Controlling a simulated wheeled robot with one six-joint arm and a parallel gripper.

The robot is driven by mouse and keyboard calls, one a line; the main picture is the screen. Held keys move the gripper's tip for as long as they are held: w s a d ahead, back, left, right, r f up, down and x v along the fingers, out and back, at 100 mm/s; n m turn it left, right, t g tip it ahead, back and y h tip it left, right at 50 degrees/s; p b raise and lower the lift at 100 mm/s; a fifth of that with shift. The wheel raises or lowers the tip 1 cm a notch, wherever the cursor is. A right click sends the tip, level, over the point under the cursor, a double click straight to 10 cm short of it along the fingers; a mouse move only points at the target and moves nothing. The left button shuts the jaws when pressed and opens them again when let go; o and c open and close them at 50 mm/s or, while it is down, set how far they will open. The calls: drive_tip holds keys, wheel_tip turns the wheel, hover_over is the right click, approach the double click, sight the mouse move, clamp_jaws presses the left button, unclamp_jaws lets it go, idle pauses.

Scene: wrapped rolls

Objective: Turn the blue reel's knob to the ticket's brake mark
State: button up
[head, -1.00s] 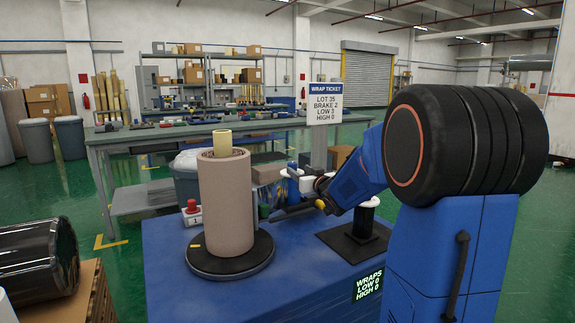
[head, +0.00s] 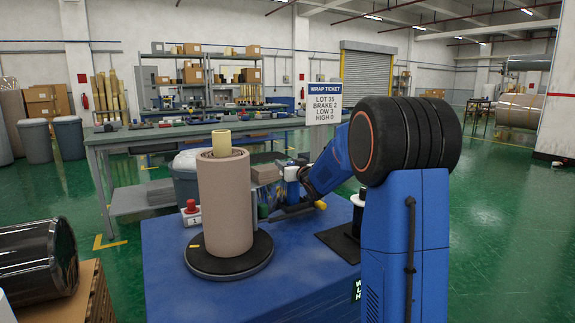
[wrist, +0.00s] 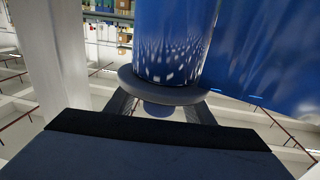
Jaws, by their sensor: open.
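The wrap ticket (head: 324,103) hangs at the back of the blue machine and reads LOT 35, BRAKE 2, LOW 3, HIGH 0. The blue reel (wrist: 172,40) fills the upper middle of the wrist view, with a grey round flange (wrist: 130,84) at its lower end. A greyish rounded knob (wrist: 158,109) shows below the flange, between my fingers. My gripper (wrist: 160,106) is open around it; I cannot tell whether the fingers touch it. No brake marks are readable. In the head view my gripper (head: 272,214) is low behind the wrapped roll, and the reel is hard to make out.
A brown wrapped roll (head: 224,205) stands on a black turntable (head: 235,265) on the blue machine top (head: 170,230). A red button box (head: 191,213) is left of it. A black stand (head: 340,242) is partly behind my arm. A dark roll (head: 38,258) lies front left.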

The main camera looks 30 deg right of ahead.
drive_tip(key=c, duration=1.1)
drive_tip(key=shift+o, duration=0.2)
drive_tip(key=shift+d+m+g+h, duration=0.2)
drive_tip(key=shift+m+h, duration=0.35)
drive_tip(key=shift+h, duration=0.3)
drive_tip(key=shift+d+m+g+h, duration=0.1)
drive_tip(key=shift+d+m+h, duration=0.1)
drive_tip(key=shift+m+h, duration=0.5)
drive_tip(key=o, duration=1.1)
drive_tip(key=shift+c, duration=0.2)
drive_tip(key=shift+s, duration=0.1)
drive_tip(key=v, duration=1.7)
drive_tip(key=shift+a, duration=0.25)
drive_tip(key=shift+s+f, duration=0.1)
